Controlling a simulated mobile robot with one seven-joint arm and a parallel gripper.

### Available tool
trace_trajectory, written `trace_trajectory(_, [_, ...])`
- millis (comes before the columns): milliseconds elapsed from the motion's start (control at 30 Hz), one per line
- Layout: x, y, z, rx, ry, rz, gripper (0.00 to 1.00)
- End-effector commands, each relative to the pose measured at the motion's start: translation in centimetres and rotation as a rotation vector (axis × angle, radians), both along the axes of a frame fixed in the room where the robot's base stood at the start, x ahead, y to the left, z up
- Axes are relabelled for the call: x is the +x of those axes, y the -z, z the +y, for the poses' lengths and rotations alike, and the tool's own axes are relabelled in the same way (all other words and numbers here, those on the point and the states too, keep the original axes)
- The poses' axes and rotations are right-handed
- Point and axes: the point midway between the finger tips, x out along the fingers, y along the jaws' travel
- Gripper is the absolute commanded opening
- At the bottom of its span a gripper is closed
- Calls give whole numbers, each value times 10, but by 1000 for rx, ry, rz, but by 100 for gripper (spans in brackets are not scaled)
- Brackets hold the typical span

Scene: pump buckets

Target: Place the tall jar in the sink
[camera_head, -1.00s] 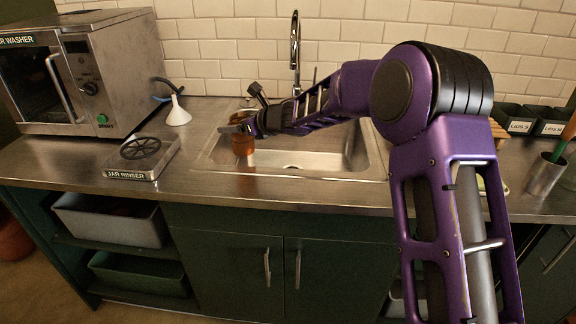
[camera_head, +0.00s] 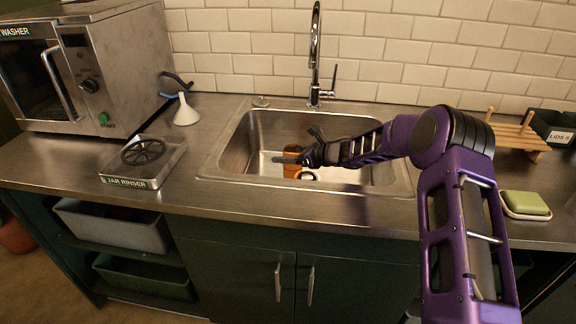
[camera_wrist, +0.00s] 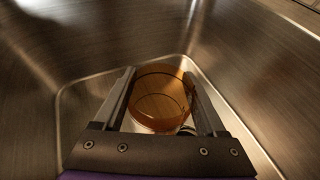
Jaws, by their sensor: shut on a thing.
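The tall jar (camera_head: 291,171) is amber and see-through. In the head view it is low inside the sink (camera_head: 232,163), partly hidden behind my gripper (camera_head: 290,160). In the wrist view the jar (camera_wrist: 160,95) stands between the two fingers of my gripper (camera_wrist: 160,88), which are shut on it. The sink walls (camera_wrist: 75,105) surround it there. I cannot tell whether the jar's base touches the sink floor. A small pale round thing (camera_head: 309,174) shows beside the jar in the sink, partly hidden.
The tap (camera_head: 316,60) rises behind the sink. To the left are the jar rinser (camera_head: 143,163), a white funnel (camera_head: 186,111) and the washer (camera_head: 110,70). To the right are a sponge on a dish (camera_head: 526,204) and a wooden rack (camera_head: 515,137).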

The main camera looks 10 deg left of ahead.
Motion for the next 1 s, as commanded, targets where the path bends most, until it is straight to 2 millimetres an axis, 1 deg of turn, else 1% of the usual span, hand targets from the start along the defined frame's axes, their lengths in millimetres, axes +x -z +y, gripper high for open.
trace_trajectory(67, [0,7,0,2,2,1,2])
trace_trajectory(233, [0,32,0,2,2,3,2])
trace_trajectory(300, [0,35,0,1,1,0,3])
trace_trajectory(467, [0,35,0,0,1,-2,2])
trace_trajectory(500, [0,36,0,-1,1,0,79])
trace_trajectory(567, [0,36,0,-1,1,0,90])
trace_trajectory(600, [0,36,0,-1,1,0,97])
trace_trajectory(633, [0,36,0,-1,1,0,100])
trace_trajectory(867, [0,35,-1,0,1,0,100])
trace_trajectory(1000, [-4,30,-11,0,2,0,100])
